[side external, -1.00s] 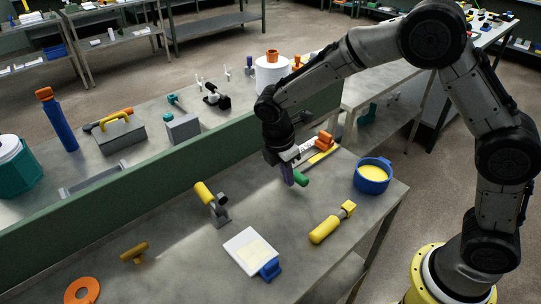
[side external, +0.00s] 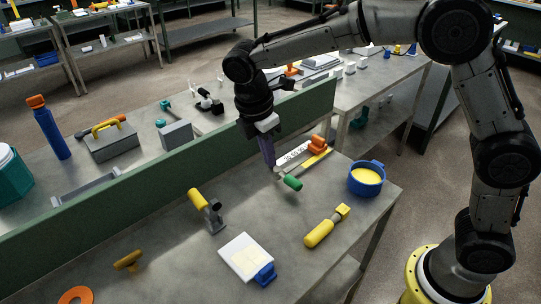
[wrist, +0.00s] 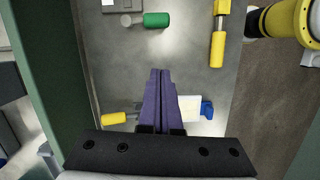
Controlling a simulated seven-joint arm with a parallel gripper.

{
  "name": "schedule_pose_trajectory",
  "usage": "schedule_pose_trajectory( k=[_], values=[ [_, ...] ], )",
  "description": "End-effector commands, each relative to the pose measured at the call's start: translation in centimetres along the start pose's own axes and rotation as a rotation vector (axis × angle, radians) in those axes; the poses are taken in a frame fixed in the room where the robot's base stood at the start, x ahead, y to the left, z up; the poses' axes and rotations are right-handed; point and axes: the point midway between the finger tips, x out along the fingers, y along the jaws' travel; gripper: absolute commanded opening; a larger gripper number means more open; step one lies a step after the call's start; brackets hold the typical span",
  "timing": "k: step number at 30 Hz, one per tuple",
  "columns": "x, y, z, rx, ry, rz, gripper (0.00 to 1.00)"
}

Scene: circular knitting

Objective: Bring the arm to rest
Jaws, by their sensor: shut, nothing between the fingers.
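My gripper (side external: 271,166) has purple fingers pressed together, with nothing between them. It hangs above the grey workbench (side external: 165,243), just left of a green-handled tool (side external: 292,183) that lies on the bench. The fingers look clear of the tool, though the exact height is hard to judge. In the wrist view the closed fingers (wrist: 160,75) point up the picture, and the green handle (wrist: 156,20) lies beyond their tips.
A blue pot with yellow contents (side external: 366,179), a yellow-handled tool (side external: 326,228), a white pad with a blue clip (side external: 245,257) and a yellow-topped stand (side external: 205,208) are on the bench. A green partition (side external: 130,185) runs behind. The bench has bare patches between them.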

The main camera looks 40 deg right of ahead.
Motion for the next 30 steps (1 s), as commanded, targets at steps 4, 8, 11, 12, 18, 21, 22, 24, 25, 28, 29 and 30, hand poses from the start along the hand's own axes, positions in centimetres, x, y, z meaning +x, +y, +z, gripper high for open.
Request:
schedule_pose_trajectory(
  k=[4, 8, 11, 12, 18, 21, 22, 24, 25, 28, 29, 30],
  values=[
    [-2.3, 0.5, 2.1, 0.049, 0.029, 0.047, 0.0],
    [-5.8, -1.2, 6.2, 0.126, 0.072, 0.11, 0.0],
    [-8.0, -3.9, 9.6, 0.224, 0.117, 0.159, 0.0],
    [-8.6, -5.1, 10.7, 0.273, 0.138, 0.178, 0.0],
    [-9.7, -11.8, 15.1, 0.568, 0.25, 0.257, 0.0],
    [-9.2, -15.3, 16.3, 0.739, 0.316, 0.287, 0.0],
    [-8.9, -16.3, 16.6, 0.791, 0.338, 0.295, 0.0],
    [-8.0, -18.5, 16.9, 0.915, 0.388, 0.305, 0.0],
    [-7.5, -19.4, 17.0, 0.969, 0.409, 0.306, 0.0],
    [-5.6, -21.7, 16.8, 1.139, 0.477, 0.297, 0.0],
    [-5.0, -22.2, 16.6, 1.186, 0.494, 0.289, 0.0],
    [-4.3, -22.8, 16.4, 1.243, 0.515, 0.277, 0.0]
  ],
)
